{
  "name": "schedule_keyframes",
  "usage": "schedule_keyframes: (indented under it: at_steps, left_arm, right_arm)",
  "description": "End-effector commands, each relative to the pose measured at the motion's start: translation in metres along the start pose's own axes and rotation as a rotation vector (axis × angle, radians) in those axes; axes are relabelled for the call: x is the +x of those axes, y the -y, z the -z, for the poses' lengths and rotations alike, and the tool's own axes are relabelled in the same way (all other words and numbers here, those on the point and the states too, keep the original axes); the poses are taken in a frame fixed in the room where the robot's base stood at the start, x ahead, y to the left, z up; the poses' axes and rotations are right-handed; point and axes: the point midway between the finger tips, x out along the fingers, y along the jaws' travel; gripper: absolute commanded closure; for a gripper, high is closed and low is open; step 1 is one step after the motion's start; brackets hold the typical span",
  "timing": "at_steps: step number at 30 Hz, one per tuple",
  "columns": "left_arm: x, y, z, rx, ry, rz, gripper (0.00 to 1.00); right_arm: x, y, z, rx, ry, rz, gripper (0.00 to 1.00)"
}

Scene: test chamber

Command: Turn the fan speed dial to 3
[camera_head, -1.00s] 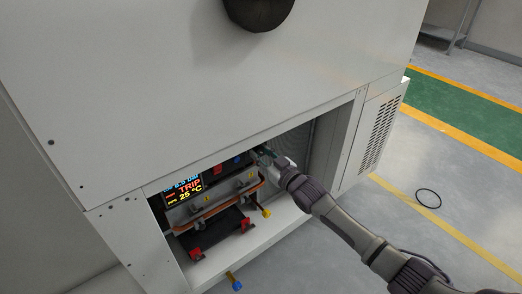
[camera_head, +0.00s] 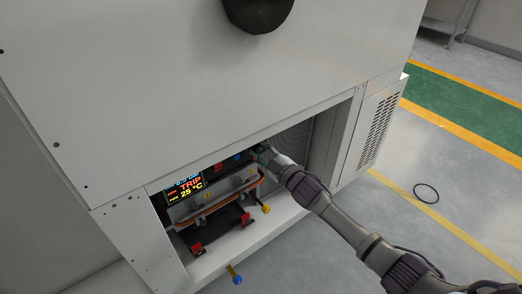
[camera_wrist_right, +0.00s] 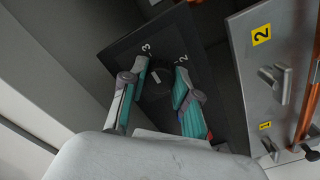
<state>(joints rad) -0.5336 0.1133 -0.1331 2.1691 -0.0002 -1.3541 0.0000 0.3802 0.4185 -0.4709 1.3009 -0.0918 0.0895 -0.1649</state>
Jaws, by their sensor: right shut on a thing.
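The fan speed dial (camera_wrist_right: 156,84) is a dark round knob with a pale mark, on a black panel (camera_wrist_right: 122,48) with the numbers 3 and 2 in the right wrist view. My right gripper (camera_wrist_right: 160,75) has one finger on each side of the dial and is shut on it. The number 3 is beyond the left finger and the 2 beyond the right finger. In the head view my right gripper (camera_head: 264,154) reaches into the cabinet opening, and the dial is hidden there. My left gripper is not in view.
The large grey cabinet (camera_head: 200,90) overhangs the opening. A display (camera_head: 185,189) reads TRIP and 25 °C. Beside the dial panel is a metal plate (camera_wrist_right: 262,95) with yellow labels and copper pipes (camera_wrist_right: 295,50). A black ring (camera_head: 426,193) lies on the floor.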

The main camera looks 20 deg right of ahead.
Motion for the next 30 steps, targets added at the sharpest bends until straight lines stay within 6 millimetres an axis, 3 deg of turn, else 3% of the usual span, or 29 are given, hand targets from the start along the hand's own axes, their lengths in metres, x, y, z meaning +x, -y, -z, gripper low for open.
schedule_keyframes:
  at_steps: [14, 15, 19, 30]
  left_arm:
    - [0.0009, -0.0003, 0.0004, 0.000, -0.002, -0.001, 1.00]
    - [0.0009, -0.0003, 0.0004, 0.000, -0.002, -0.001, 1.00]
    - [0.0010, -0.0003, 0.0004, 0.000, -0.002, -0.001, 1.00]
    - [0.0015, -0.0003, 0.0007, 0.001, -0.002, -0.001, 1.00]
  right_arm:
    - [-0.0009, 0.0024, -0.0019, -0.017, 0.004, 0.004, 1.00]
    - [-0.0009, 0.0024, -0.0019, -0.017, 0.004, 0.004, 0.68]
    - [-0.0007, 0.0020, -0.0016, -0.017, 0.003, 0.003, 0.47]
    - [-0.0038, 0.0009, -0.0008, -0.015, 0.001, 0.001, 0.45]
